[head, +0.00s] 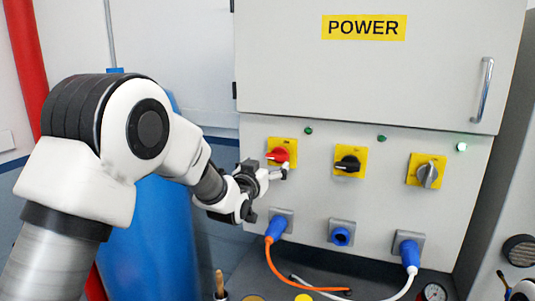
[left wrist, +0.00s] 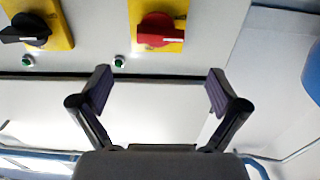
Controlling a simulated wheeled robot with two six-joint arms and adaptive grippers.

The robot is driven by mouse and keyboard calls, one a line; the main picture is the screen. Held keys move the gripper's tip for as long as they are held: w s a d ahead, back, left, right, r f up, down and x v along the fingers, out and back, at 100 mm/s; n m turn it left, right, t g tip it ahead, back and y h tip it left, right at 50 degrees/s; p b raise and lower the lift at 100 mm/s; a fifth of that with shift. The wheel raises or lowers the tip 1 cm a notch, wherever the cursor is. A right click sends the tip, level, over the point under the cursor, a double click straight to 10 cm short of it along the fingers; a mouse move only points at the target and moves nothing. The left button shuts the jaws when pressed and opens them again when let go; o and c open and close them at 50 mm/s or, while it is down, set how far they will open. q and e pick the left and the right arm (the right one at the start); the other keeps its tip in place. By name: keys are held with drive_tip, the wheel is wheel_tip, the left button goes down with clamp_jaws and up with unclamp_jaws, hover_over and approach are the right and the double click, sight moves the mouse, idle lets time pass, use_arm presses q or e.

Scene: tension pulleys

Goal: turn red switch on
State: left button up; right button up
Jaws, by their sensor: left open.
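The red switch (head: 279,155) is a rotary knob on a yellow plate, the leftmost of three on the grey power cabinet. It also shows in the left wrist view (left wrist: 159,31), near the top, with its handle lying roughly horizontal. My left gripper (head: 268,178) is just in front of the cabinet at the red switch's lower edge and covers part of its plate. In the left wrist view its two fingers (left wrist: 160,82) are spread with nothing between them, and the switch appears beyond the tips, apart from them. My right gripper is not seen.
A black switch (head: 348,163) and a grey switch (head: 427,174) sit to the right. The green lamp (head: 462,147) above the grey one is bright; the other two are dark.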

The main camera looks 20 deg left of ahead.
sight(275, 157)
use_arm(q)
drive_tip(key=w+p, duration=0.3)
drive_tip(key=w, duration=0.3)
drive_tip(key=shift+w+f, duration=0.15)
drive_tip(key=shift+w, duration=0.2)
drive_tip(key=shift+w+f, duration=0.1)
drive_tip(key=shift+w, duration=0.2)
drive_tip(key=shift+d, duration=0.1)
drive_tip(key=shift+c, duration=0.4)
drive_tip(key=c, duration=1.1)
